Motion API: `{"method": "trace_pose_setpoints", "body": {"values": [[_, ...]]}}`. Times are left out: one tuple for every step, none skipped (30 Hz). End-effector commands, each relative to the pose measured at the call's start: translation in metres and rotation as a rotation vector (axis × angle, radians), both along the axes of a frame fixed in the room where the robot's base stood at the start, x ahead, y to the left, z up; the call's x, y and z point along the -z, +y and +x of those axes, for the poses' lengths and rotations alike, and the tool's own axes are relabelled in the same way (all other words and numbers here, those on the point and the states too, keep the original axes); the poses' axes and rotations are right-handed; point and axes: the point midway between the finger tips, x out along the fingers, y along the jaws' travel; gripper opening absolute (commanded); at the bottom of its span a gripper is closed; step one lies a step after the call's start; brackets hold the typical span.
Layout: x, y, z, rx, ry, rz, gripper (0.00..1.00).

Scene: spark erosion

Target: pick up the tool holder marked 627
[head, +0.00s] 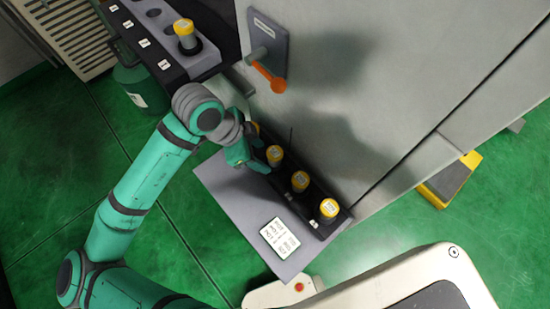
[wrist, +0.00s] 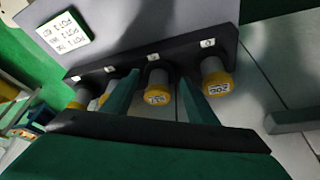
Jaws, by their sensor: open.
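Several tool holders with grey bodies and yellow caps stand in a dark rack (wrist: 225,52) on a grey shelf. In the wrist view, one tool holder (wrist: 157,80) stands between the fingers of my open gripper (wrist: 157,88). Its cap label is inverted and small; it may read 627, but I cannot be sure. This appears to be the second holder from the left (head: 275,155) in the head view. My gripper (head: 246,156) is beside it there, partly hiding the row's left end. Another holder (wrist: 216,72) stands just outside the right finger. Whether the fingers touch the holder is unclear.
A printed card (head: 279,237) lies on the shelf (head: 225,200). A grey machine wall with an orange-handled switch (head: 268,77) rises behind the rack. Another yellow-capped holder (head: 185,30) stands in a separate rack at upper left. A yellow-black step (head: 448,180) is at right.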

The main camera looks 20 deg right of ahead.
Motion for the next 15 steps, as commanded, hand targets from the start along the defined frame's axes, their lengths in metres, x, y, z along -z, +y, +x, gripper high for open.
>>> {"method": "trace_pose_setpoints", "body": {"values": [[0.000,-0.004,-0.001,0.002,0.000,-0.001,0.53],[0.000,-0.008,-0.001,0.003,0.000,-0.001,0.53],[0.000,-0.013,-0.002,0.005,-0.001,-0.001,0.53],[0.000,-0.017,-0.002,0.005,-0.001,-0.001,0.53],[0.000,-0.022,-0.003,0.005,0.000,-0.001,0.53],[0.000,-0.028,-0.004,0.007,-0.001,-0.001,0.53],[0.000,-0.033,-0.005,0.006,0.000,-0.001,0.53],[0.004,-0.034,-0.005,0.003,0.002,-0.002,0.53],[0.010,-0.035,-0.005,0.000,0.003,-0.004,0.53],[0.014,-0.037,-0.005,0.000,0.003,-0.003,0.53],[0.017,-0.038,-0.005,0.000,0.003,-0.003,0.53],[0.021,-0.039,-0.006,0.000,0.003,-0.003,0.53],[0.023,-0.040,-0.006,0.000,0.003,-0.003,0.53],[0.025,-0.041,-0.005,-0.001,0.002,-0.002,0.53],[0.026,-0.041,-0.005,-0.001,0.001,-0.001,0.53]]}}
